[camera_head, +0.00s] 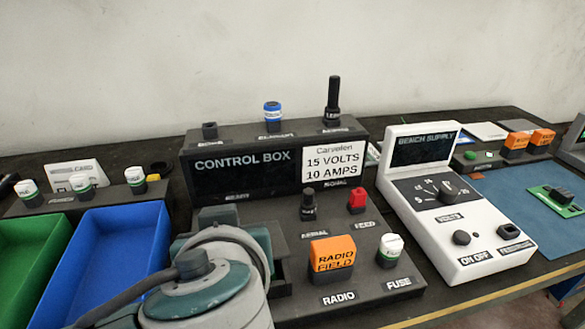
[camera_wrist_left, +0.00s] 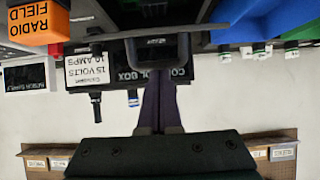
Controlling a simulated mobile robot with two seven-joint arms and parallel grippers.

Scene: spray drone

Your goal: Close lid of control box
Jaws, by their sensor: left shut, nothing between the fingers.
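The control box (camera_head: 240,175) is a dark unit with an upright labelled back panel and a low base carrying an orange RADIO FIELD block (camera_head: 332,258). It appears upside down in the wrist view (camera_wrist_left: 182,74). My left arm covers the left front of its base in the head view. My left gripper (camera_wrist_left: 158,82) is shut and empty, its fingers pointing at a dark plate edge (camera_wrist_left: 215,33) with a small dark frame on it. This may be the lid; whether it is open, and whether the fingers touch it, I cannot tell. My right gripper is not in view.
Green (camera_head: 28,250) and blue (camera_head: 105,262) bins stand left of the box. A white bench supply (camera_head: 470,225) stands close on its right, with a blue mat (camera_head: 525,195) beyond. Upright knobs, including a tall black one (camera_head: 332,105), line the box top. A wall is behind.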

